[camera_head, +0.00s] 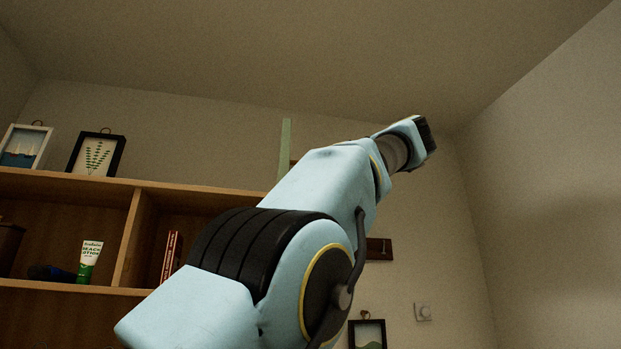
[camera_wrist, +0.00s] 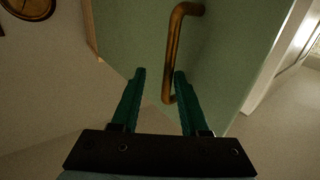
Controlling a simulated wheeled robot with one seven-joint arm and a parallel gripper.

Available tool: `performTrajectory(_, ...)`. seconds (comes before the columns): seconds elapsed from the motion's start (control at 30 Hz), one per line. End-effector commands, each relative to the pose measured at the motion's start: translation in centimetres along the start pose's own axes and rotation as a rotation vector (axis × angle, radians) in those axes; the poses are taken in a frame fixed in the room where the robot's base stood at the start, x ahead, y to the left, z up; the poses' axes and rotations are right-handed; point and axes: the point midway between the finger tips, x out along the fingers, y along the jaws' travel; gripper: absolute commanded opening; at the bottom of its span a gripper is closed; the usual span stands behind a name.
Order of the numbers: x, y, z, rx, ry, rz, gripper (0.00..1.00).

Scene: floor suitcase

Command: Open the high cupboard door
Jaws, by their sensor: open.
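The green cupboard door (camera_wrist: 130,35) fills much of the wrist view. A bronze bar handle (camera_wrist: 172,50) stands out from it. My gripper (camera_wrist: 160,76) is open, with its two green fingers pointing toward the door. The lower part of the handle shows between the fingers in the picture; I cannot tell whether they touch it or how deep it sits between them. In the head view a narrow green strip (camera_head: 286,140), probably the door's edge, rises behind my arm. My arm hides most of the cupboard there, and the fingers cannot be made out.
A wooden shelf unit (camera_head: 60,181) stands at left, holding two framed pictures (camera_head: 96,154), a green-and-white tube (camera_head: 90,260) and red books (camera_head: 171,255). A round clock (camera_wrist: 28,8) shows at the wrist view's top left. The wall right of my arm is mostly clear.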

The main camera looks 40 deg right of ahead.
Motion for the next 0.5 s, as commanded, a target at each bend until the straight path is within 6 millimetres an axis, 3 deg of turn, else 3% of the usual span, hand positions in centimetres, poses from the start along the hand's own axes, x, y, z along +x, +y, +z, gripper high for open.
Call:
performTrajectory(0.17,-1.1,0.0,-0.1,-0.001,0.001,0.002,0.45)
performTrajectory(0.5,-7.5,0.1,-0.2,0.000,0.001,0.003,0.45)
